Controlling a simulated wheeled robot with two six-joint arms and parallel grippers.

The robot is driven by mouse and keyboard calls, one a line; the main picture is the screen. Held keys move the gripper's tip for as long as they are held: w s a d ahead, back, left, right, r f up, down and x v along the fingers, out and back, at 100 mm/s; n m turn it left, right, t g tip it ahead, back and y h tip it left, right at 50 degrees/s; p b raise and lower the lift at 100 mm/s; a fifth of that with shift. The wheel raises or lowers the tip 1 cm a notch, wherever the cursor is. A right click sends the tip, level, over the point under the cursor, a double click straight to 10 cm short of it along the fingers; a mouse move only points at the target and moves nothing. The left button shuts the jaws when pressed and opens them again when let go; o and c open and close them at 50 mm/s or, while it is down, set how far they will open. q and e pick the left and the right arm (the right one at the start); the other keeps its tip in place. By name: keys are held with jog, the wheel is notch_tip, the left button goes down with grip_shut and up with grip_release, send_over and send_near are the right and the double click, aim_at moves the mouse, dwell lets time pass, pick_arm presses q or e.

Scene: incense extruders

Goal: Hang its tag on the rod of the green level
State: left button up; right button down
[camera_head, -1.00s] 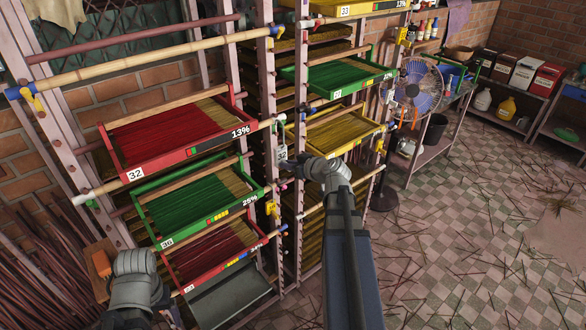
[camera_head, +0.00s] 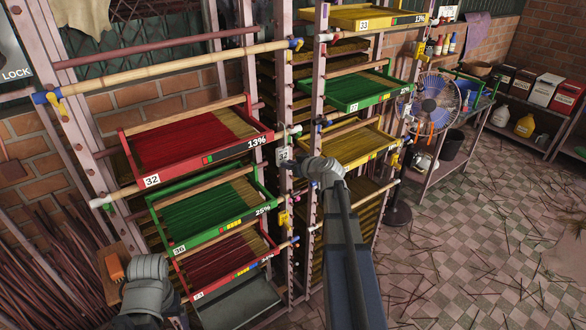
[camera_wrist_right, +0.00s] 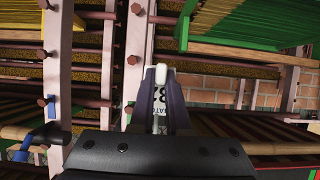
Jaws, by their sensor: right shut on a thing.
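A white tag (camera_head: 284,155) with dark digits is in my right gripper (camera_head: 291,160). The right wrist view shows the tag (camera_wrist_right: 159,98) between the shut fingers (camera_wrist_right: 160,115), its print partly covered. The gripper is in front of a rack post, right of the red tray 32 (camera_head: 190,142) and above the right end of the green tray 36 (camera_head: 205,215). A second green tray (camera_head: 358,92) is on the rack at right. I cannot tell whether the tag touches a rod. My left wrist (camera_head: 148,272) shows at lower left; its fingers are not clear.
A lower red tray (camera_head: 225,262) is under tray 36. Yellow trays (camera_head: 355,145) and (camera_head: 370,18) are on the right rack. A bamboo rod (camera_head: 170,68) crosses at upper left. A fan (camera_head: 436,98) stands right of the racks. The floor (camera_head: 470,230) at right has scattered sticks.

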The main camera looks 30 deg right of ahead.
jog(key=shift+f+b, duration=1.1)
jog(key=shift+f, duration=0.1)
jog(key=c, duration=0.5)
grip_release()
jog(key=s, duration=0.9)
jog(key=shift+d, duration=0.35)
dwell(0.5)
